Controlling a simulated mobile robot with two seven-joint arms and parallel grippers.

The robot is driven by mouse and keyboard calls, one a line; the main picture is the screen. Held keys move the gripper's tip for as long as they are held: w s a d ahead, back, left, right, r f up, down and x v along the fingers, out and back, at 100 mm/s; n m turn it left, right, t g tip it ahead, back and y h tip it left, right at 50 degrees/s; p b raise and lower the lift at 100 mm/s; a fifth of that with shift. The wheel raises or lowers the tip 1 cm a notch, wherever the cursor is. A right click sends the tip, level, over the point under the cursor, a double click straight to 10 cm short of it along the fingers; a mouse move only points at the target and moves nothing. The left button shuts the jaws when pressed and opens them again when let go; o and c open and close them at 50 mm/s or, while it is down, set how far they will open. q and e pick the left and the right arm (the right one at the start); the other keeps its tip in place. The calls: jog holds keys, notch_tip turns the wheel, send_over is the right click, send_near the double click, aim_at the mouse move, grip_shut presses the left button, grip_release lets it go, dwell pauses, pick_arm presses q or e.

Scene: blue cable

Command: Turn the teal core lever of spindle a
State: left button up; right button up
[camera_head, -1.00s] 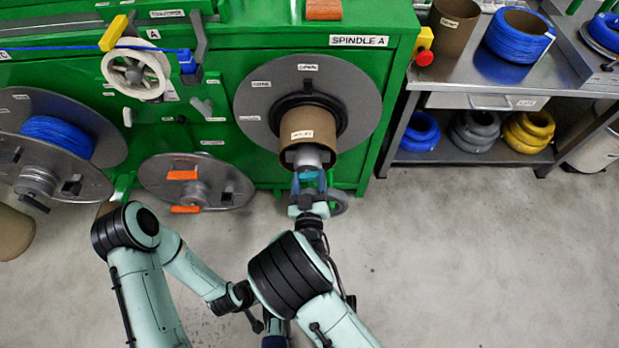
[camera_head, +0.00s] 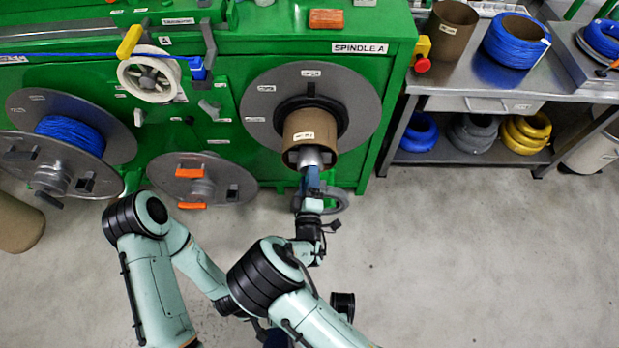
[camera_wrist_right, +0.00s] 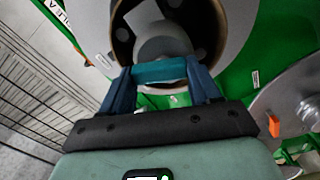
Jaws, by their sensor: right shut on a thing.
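Spindle A's round grey flange (camera_head: 358,92) stands on the green machine, with a brown cardboard core (camera_head: 322,122) around its hub. The grey hub end (camera_head: 312,157) sticks out of the core toward me. The teal core lever (camera_wrist_right: 160,71) lies across the hub end in the right wrist view, between the two blue fingers of my right gripper (camera_wrist_right: 162,85). The fingers hold it at its two ends. In the head view my right gripper (camera_head: 311,180) is seen edge-on at the hub and hides most of the lever. My left gripper is hidden behind my right arm.
A reel with blue cable (camera_head: 70,135) is at the left, and a flange with orange handles (camera_head: 200,178) is left of spindle A. A steel bench (camera_head: 480,75) with cable coils stands at the right. The floor (camera_head: 470,240) in front is clear.

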jog(key=shift+f+n+p, duration=0.1)
jog(key=shift+n+p, duration=0.2)
jog(key=shift+n, duration=1.6)
jog(key=o, duration=1.1)
jog(key=shift+c, duration=0.2)
jog(key=shift+s, duration=0.1)
jog(key=s, duration=1.3)
jog(key=shift+s+p, duration=0.15)
jog(key=shift+p, duration=0.2)
